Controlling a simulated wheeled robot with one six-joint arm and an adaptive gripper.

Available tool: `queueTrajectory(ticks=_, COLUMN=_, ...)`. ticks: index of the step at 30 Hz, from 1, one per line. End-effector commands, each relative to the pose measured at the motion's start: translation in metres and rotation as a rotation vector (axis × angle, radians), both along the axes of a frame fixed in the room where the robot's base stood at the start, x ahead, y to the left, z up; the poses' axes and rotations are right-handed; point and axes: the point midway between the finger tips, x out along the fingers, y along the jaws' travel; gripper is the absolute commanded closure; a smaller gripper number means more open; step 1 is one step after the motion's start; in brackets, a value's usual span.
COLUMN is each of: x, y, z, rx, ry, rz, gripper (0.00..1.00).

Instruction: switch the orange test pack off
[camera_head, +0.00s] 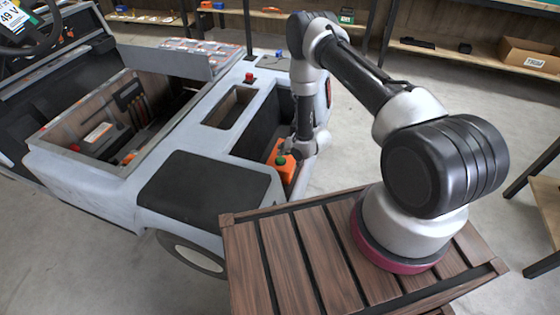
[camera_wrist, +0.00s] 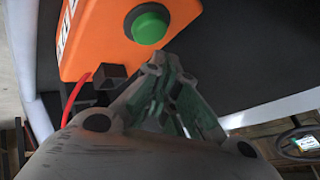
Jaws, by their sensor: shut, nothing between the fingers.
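The orange test pack (camera_head: 282,161) sits inside the open rear bay of the grey cart, partly hidden by my arm. In the wrist view the orange test pack (camera_wrist: 95,35) fills the upper left, with a round green button (camera_wrist: 149,27) on its face. A red cable and a dark square part are at its lower edge. My gripper (camera_wrist: 160,68) is shut and empty, its tips just below the green button in the picture. I cannot tell whether the tips touch it. In the head view my gripper (camera_head: 287,152) reaches down at the pack.
The grey cart (camera_head: 218,143) has bay walls close around my gripper. A red button (camera_head: 249,77) stands on its top edge. A black seat-like panel (camera_head: 197,187) lies in front.

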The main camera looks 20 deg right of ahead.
Motion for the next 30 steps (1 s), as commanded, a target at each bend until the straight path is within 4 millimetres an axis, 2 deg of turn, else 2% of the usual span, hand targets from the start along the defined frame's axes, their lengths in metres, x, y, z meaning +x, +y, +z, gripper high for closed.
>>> queueTrajectory(ticks=15, x=0.0, y=0.0, z=0.053, rx=0.001, ry=-0.001, rz=0.0, gripper=1.0)
queueTrajectory(ticks=30, x=0.0, y=0.0, z=0.056, rx=0.0, ry=0.0, rz=0.0, gripper=1.0)
